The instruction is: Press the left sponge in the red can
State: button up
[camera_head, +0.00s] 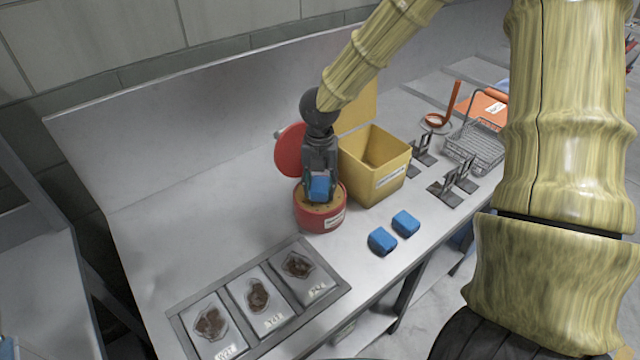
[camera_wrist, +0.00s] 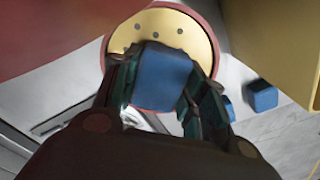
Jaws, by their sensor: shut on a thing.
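My gripper (camera_head: 320,184) is shut on a blue sponge (camera_head: 320,187) and holds it over the red can (camera_head: 320,219). The can stands on the steel bench with a yellow top dotted with dark holes. Its round red lid (camera_head: 289,150) stands open behind it. In the wrist view the sponge (camera_wrist: 163,78) sits between my fingers, in front of the can's yellow holed top (camera_wrist: 185,30). I cannot tell whether the sponge touches that top. Two more blue sponges, a nearer one (camera_head: 382,241) and a farther one (camera_head: 405,223), lie on the bench to the right.
A yellow open box (camera_head: 372,175) stands close to the can's right. A tray with three pouches (camera_head: 258,300) lies front left. Black metal stands (camera_head: 452,186), a wire basket (camera_head: 477,146) and an orange ladle (camera_head: 453,105) are farther right. The bench's left part is clear.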

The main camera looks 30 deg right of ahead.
aim_at(320, 183)
jog(key=shift+f, duration=0.35)
dwell(2.1)
jog(key=shift+r, duration=0.1)
jog(key=shift+r+p, duration=3.5)
jog(key=shift+f, duration=0.1)
